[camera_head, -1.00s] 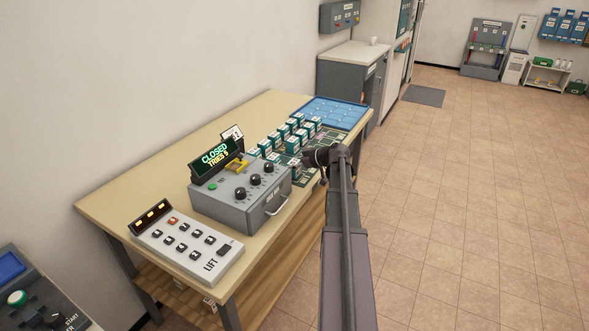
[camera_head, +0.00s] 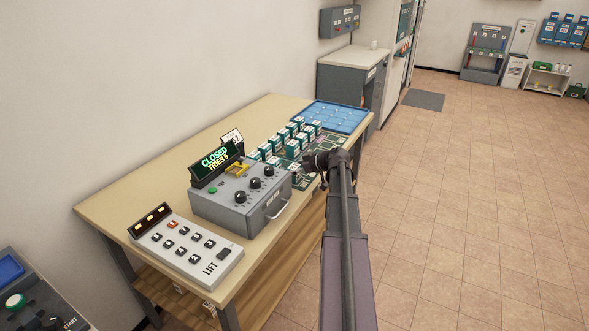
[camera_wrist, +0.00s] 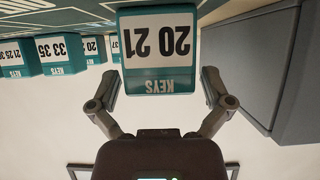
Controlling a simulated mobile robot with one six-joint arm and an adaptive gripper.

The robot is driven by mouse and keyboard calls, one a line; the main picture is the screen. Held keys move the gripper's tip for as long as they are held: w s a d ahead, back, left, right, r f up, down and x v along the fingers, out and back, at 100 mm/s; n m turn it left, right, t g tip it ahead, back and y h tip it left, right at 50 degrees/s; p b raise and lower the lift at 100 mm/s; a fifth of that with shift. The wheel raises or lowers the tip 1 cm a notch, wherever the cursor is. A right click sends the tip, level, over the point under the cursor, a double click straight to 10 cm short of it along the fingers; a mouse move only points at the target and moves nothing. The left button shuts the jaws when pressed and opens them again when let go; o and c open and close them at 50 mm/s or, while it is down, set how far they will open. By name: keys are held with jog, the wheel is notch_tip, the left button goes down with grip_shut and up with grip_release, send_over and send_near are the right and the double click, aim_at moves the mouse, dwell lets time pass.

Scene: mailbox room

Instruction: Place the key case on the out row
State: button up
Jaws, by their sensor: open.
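Several teal-and-white key cases (camera_head: 292,148) stand in rows on a green board on the table. In the wrist view, which is upside down, one key case (camera_wrist: 157,48) labelled "20 21" and "KEYS" is straight ahead. My gripper (camera_wrist: 161,92) is open, with one finger on each side of that case's near end; I cannot tell whether they touch it. In the head view my gripper (camera_head: 312,162) is at the table's right edge, beside the cases, and its fingers are too small to make out. I cannot make out which row is the out row.
A grey box (camera_head: 240,195) with knobs and a "CLOSED" display stands near the cases; its grey side (camera_wrist: 285,70) is close to my gripper. A LIFT button panel (camera_head: 187,245) is nearer. A blue tray (camera_head: 335,115) lies at the far end. The floor at right is clear.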

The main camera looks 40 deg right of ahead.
jog(key=shift+r, duration=0.2)
jog(key=shift+s+d+r+p, duration=0.1)
jog(key=shift+s+r+p, duration=0.1)
jog(key=shift+p, duration=0.15)
jog(key=p+v, duration=0.5)
jog(key=v, duration=0.6)
jog(key=shift+s, duration=0.2)
